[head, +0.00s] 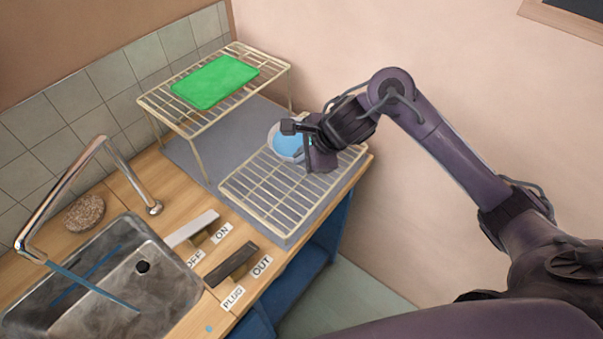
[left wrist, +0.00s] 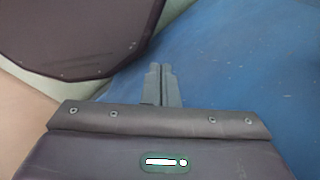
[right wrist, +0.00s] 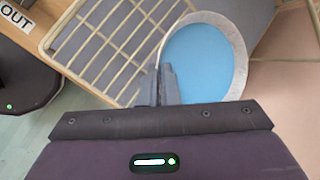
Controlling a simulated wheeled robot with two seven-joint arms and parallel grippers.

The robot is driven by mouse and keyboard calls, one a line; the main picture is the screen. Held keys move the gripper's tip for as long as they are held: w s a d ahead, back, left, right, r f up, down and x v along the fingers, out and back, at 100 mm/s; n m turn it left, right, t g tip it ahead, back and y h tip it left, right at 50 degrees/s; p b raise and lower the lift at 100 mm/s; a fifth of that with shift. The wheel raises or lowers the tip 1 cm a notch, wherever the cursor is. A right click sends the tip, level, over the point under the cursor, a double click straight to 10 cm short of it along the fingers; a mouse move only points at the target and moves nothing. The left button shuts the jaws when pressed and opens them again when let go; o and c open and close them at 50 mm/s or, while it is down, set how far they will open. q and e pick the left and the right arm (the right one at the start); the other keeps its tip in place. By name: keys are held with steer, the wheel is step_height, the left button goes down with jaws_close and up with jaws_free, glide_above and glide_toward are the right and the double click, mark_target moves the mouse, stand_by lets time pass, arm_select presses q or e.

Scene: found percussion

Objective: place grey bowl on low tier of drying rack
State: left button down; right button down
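The grey bowl (head: 284,146), with a pale grey rim and flat blue inside, is at the far end of the low tier (head: 262,192) of the wire drying rack. In the right wrist view the bowl (right wrist: 207,58) overlaps the rack's bars; whether it touches them is unclear. My right gripper (right wrist: 166,84) is closed at the bowl's near rim, which appears pinched between its fingers. In the head view its wrist hides part of the bowl. My left gripper (left wrist: 162,84) is shut and empty in front of a blue surface; it is outside the head view.
A green board (head: 215,80) lies on the high tier (head: 270,70). The near part of the low tier is bare. A metal sink (head: 110,285) with a tap (head: 95,150), a sponge (head: 85,212) and two levers (head: 231,264) are at left. A wall stands behind.

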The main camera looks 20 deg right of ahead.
steer(key=shift+w+f, duration=0.1)
steer(key=shift+f, duration=0.65)
step_height(320, 180, down, 3)
steer(key=shift+f, duration=0.45)
steer(key=c, duration=1.7)
jaws_free()
steer(key=shift+f, duration=0.1)
steer(key=v, duration=1.2)
